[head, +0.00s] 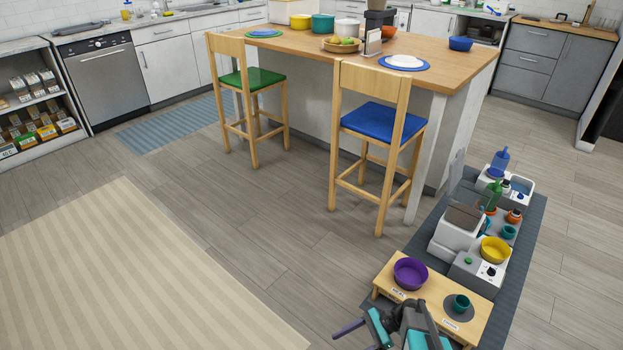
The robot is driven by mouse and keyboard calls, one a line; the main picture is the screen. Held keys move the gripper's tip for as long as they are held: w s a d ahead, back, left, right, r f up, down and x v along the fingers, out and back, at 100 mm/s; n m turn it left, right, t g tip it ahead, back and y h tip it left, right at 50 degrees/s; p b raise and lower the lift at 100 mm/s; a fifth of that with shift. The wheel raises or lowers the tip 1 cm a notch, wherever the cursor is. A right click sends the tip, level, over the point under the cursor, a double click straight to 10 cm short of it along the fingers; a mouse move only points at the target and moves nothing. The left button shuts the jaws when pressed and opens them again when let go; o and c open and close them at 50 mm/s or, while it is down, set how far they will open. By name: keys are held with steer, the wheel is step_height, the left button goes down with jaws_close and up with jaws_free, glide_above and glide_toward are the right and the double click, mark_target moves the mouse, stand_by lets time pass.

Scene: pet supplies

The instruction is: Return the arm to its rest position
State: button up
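My arm shows at the bottom edge, with grey and teal parts (418,341) in front of the low wooden stand. My gripper (378,325) seems to be the dark and teal end at the bottom, partly cut off and overlapped by arm parts. A thin purple bar (348,328) sticks out to its left; I cannot tell whether it is held. The low wooden stand (476,333) bears a purple bowl (410,273) and a small teal cup (460,303) on a dark round mat. The arm's lower parts are outside the picture.
Behind the stand, a row of pet devices on a dark mat (530,235) includes a yellow bowl (495,249), bottles and a white bin (456,237). A kitchen island (460,75) with two wooden stools (383,118) stands farther back. The floor and striped rug (130,270) on the left are clear.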

steer(key=s+a+r+n+g+h+p, duration=0.2)
steer(key=s+n+h+p, duration=0.15)
steer(key=s, duration=0.35)
steer(key=s+a+r+n+g+h+p, duration=0.1)
steer(key=s+r+n+h+p, duration=0.2)
steer(key=s, duration=0.5)
steer(key=s+d+f+n+t+h, duration=0.1)
steer(key=s+d+n+h, duration=0.1)
steer(key=d+n+h, duration=0.3)
steer(key=d+n, duration=0.3)
steer(key=n, duration=0.1)
steer(key=shift+d, duration=0.4)
steer(key=shift+s+h, duration=0.1)
steer(key=shift+h, duration=0.15)
